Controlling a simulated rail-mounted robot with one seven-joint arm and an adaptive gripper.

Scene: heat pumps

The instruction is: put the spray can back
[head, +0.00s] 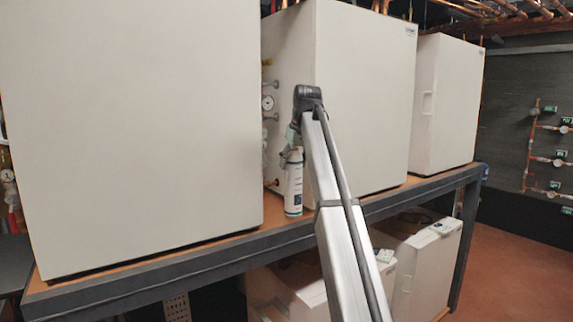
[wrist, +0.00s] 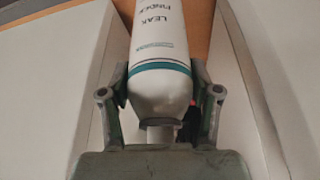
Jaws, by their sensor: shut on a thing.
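The white spray can (head: 293,190), with dark markings and a teal band, is upright at the shelf's front edge, between two large white cabinets. In the wrist view the can (wrist: 165,40) reads "LEAK FINDER", and its narrowed nozzle end points toward my palm. My gripper (head: 291,157) is shut on the can from above, with one finger on each side of its shoulder in the wrist view (wrist: 160,97). The can's base is close to the wooden shelf (head: 274,208); I cannot tell whether it touches.
The left cabinet (head: 130,120) and middle cabinet (head: 365,100) flank the narrow gap. A gauge (head: 267,103) and pipe fittings sit in the gap behind the can. A dark metal beam (head: 200,265) edges the shelf. More white units (head: 425,265) stand below.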

